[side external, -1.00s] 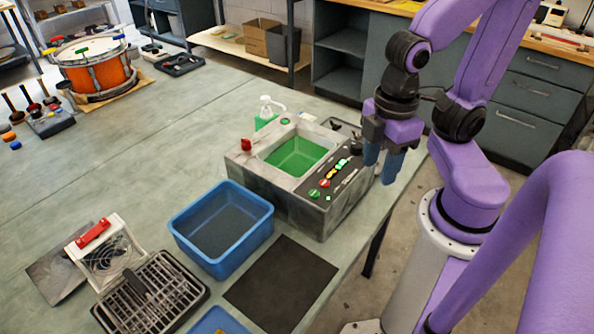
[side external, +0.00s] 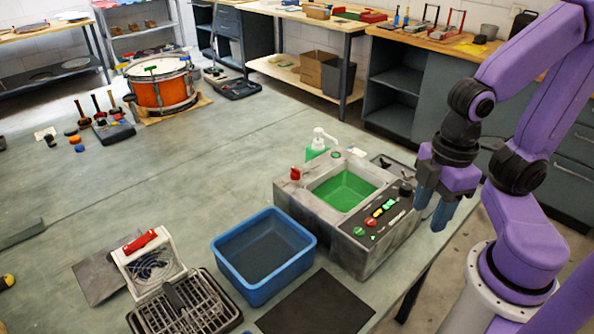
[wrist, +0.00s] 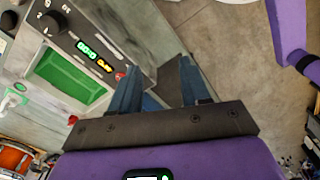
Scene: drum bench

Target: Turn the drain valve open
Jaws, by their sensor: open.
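The grey bench unit (side external: 368,235) has a green-filled basin (side external: 343,190) and a sloped control panel with lit displays. A small red handle (side external: 295,173), which looks like the drain valve, stands at its far left corner. It also shows in the wrist view (wrist: 72,120), low and partly hidden. A black knob (side external: 405,189) is at the panel's right end. My gripper (side external: 432,217) is open and empty, with blue fingers pointing down, just right of the unit and away from the red handle. In the wrist view my gripper (wrist: 157,75) is beside the panel edge.
A blue bin (side external: 263,257) and a dark mat (side external: 316,306) lie in front of the unit. A pump bottle (side external: 318,143) stands behind it. A rack with a red-handled device (side external: 150,262) is at left. An orange drum (side external: 163,93) is further back. The bench's middle left is clear.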

